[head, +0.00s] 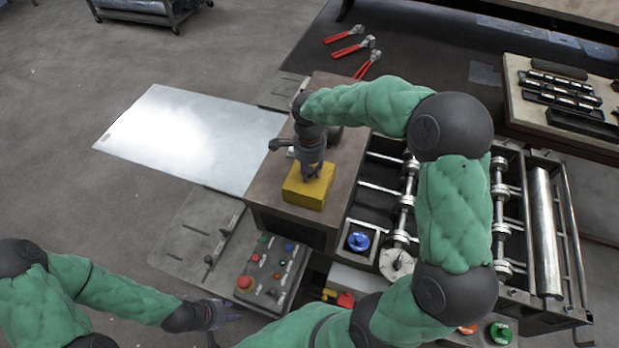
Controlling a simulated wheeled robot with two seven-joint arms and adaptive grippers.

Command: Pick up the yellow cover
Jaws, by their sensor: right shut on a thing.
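The yellow cover (307,190) is a small box-like block on the brown top of the machine housing (268,205), near its front edge. My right gripper (311,170) reaches down from above and is shut on the top of the cover. I cannot tell whether the cover still touches the housing. My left gripper (212,318) is low at the front, left of the control panel and away from the cover. Its fingers are small and dark, and their opening is unclear.
A control panel (271,277) with coloured buttons stands in front of the housing. A shiny metal sheet (190,138) lies to the left. Rollers (543,230) fill the machine's right side. Red-handled pliers (352,47) lie behind. A board with tools (565,100) is at the back right.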

